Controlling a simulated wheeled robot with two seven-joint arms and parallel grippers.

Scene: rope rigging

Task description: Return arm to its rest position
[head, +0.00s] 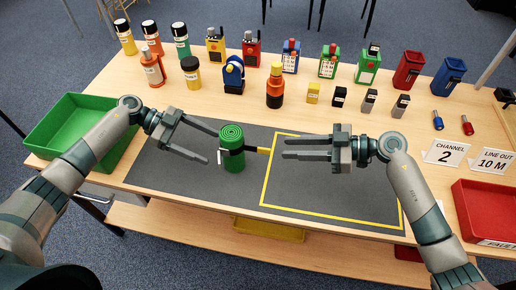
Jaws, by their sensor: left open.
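A green rope coil (231,148) stands upright on the dark mat, with a dark strap around it. A small yellow-ended piece (262,150) sticks out from its right side. My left gripper (212,146) is open and empty at the coil's left; I cannot tell whether a fingertip touches it. My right gripper (285,148) has its fingers apart, pointing left at the yellow-ended piece, with nothing visible between them. The dark mat (180,180) has a yellow-outlined area on its right half, partly under my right gripper.
A green tray (52,118) is at the left and a red tray (480,212) at the right. Bottles, radios and pouches line the table's back. Signs reading CHANNEL 2 (445,153) and LINE OUT 10 M (492,161) stand at the right. The outlined area's front is clear.

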